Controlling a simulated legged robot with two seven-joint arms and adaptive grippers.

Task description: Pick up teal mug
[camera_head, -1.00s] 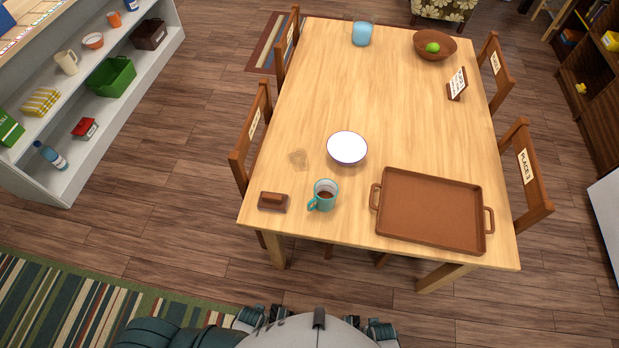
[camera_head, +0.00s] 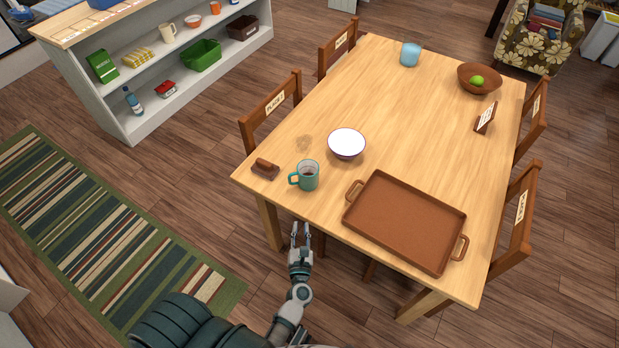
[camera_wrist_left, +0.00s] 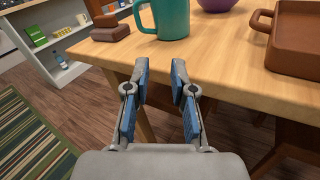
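The teal mug (camera_head: 308,176) stands upright near the front edge of the wooden table, its handle towards the left, with something brown inside. Its lower part also shows at the top of the left wrist view (camera_wrist_left: 172,18); its rim is cut off there. My left gripper (camera_head: 300,232) is in front of the table edge, short of the mug and apart from it. In the left wrist view its two blue-padded fingers (camera_wrist_left: 159,72) are spread with nothing between them, pointing towards the mug. My right gripper is in neither view.
A brown block-like brush (camera_head: 265,168) lies left of the mug; a white bowl (camera_head: 347,143) stands behind it. A brown tray (camera_head: 405,222) lies to the right. The table's front edge (camera_head: 330,232) is near my gripper. Chairs flank the table.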

